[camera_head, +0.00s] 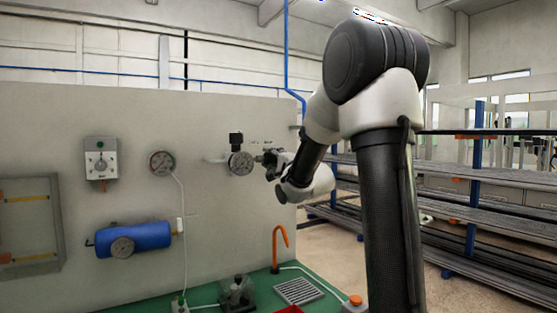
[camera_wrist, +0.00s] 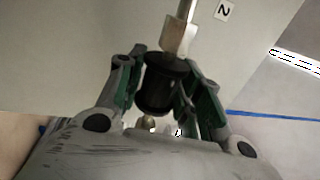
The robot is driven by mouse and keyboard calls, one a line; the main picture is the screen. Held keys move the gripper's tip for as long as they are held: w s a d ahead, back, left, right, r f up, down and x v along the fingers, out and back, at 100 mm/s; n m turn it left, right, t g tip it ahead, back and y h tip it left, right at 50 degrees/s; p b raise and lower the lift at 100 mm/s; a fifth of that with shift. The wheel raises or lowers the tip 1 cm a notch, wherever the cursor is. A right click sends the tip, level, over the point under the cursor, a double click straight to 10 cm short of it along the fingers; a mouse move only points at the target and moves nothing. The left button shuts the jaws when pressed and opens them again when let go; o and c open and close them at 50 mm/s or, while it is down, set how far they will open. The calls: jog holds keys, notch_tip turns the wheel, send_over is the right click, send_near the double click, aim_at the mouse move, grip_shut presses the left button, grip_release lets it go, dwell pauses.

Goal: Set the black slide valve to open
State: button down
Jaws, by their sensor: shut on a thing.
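The black slide valve (camera_wrist: 164,84) shows in the wrist view as a short black cylinder with a metal fitting and pipe (camera_wrist: 178,36) running up from it. My gripper (camera_wrist: 160,88) has a finger on each side of the black cylinder and is shut on it. In the head view my gripper (camera_head: 270,160) is at the wall panel, just right of a round gauge (camera_head: 241,163). There the valve is mostly hidden by my gripper. I cannot tell from these frames which position the valve is in.
A label with a 2 (camera_wrist: 224,10) is beside the pipe. The panel (camera_head: 120,205) also carries a grey box (camera_head: 101,158), another gauge (camera_head: 161,163) and a blue tank (camera_head: 134,239). A green bench (camera_head: 205,294) with an orange hook-shaped pipe (camera_head: 283,248) stands below. Shelving (camera_head: 470,205) is at right.

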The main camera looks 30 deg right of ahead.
jog(key=shift+a+f, duration=0.1)
jog(key=shift+a, duration=0.2)
jog(key=c, duration=1.1)
grip_release()
jog(key=shift+a, duration=0.1)
jog(key=shift+s, duration=0.1)
jog(key=s, duration=0.4)
jog(key=s+f, duration=0.1)
jog(key=s, duration=0.2)
jog(key=s+f, duration=0.1)
jog(key=s, duration=0.3)
jog(key=shift+s+d, duration=0.2)
jog(key=shift+s, duration=0.1)
